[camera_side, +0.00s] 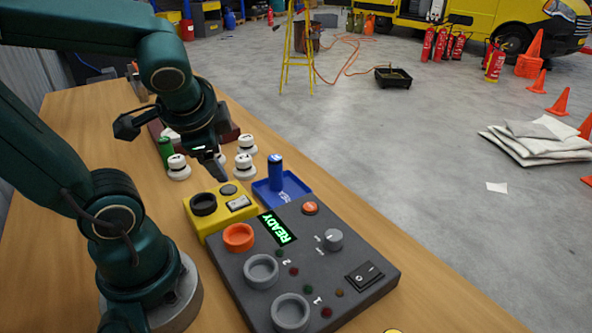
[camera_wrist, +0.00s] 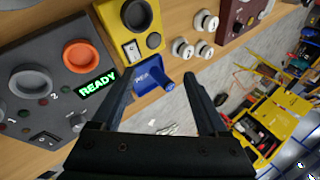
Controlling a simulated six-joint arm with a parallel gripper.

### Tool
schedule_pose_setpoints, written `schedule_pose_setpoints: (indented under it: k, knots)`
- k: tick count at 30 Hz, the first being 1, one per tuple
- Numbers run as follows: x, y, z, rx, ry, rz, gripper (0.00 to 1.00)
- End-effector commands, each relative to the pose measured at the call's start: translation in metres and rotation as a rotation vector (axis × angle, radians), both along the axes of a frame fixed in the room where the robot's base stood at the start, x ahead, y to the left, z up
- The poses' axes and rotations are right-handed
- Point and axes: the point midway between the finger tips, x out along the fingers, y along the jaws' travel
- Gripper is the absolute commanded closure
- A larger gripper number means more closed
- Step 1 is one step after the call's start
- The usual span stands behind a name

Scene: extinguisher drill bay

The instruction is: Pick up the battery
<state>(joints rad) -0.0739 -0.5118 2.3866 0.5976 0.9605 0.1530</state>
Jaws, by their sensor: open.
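A blue cylindrical battery (camera_side: 276,172) stands upright in a shallow blue tray (camera_side: 296,186) beside the grey control box. In the wrist view the battery (camera_wrist: 170,87) and the tray (camera_wrist: 146,80) show between my two fingers. A green cylinder (camera_side: 166,152), perhaps another battery, stands further back to the left. My gripper (camera_side: 217,168) is open and empty, above and to the left of the blue battery, apart from it. In the wrist view my gripper's (camera_wrist: 157,78) dark fingers stand wide apart.
The grey control box (camera_side: 355,245) has a lit READY display, an orange ring and grey sockets. A yellow box (camera_side: 218,216) with a black ring adjoins the tray. Several white round pieces (camera_side: 243,164) stand behind it. Bare wooden table (camera_side: 350,212) lies right of the tray.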

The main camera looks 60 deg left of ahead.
Motion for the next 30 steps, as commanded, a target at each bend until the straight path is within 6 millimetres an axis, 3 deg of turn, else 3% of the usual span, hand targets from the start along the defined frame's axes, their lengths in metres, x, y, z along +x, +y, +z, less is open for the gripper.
schedule_pose_setpoints:
  k: [1, 6, 13, 18, 24, 30]
  knots:
    - [0.0, 0.023, -0.001, 0.095, 0.082, -0.012, 0.23]
    - [0.002, 0.094, 0.005, 0.387, 0.355, -0.084, 0.23]
    - [0.008, 0.172, 0.003, 0.648, 0.727, -0.225, 0.23]
    - [0.009, 0.219, -0.019, 0.739, 0.974, -0.36, 0.23]
    - [-0.005, 0.251, -0.064, 0.72, 1.164, -0.487, 0.23]
    - [-0.029, 0.256, -0.093, 0.634, 1.235, -0.506, 0.23]
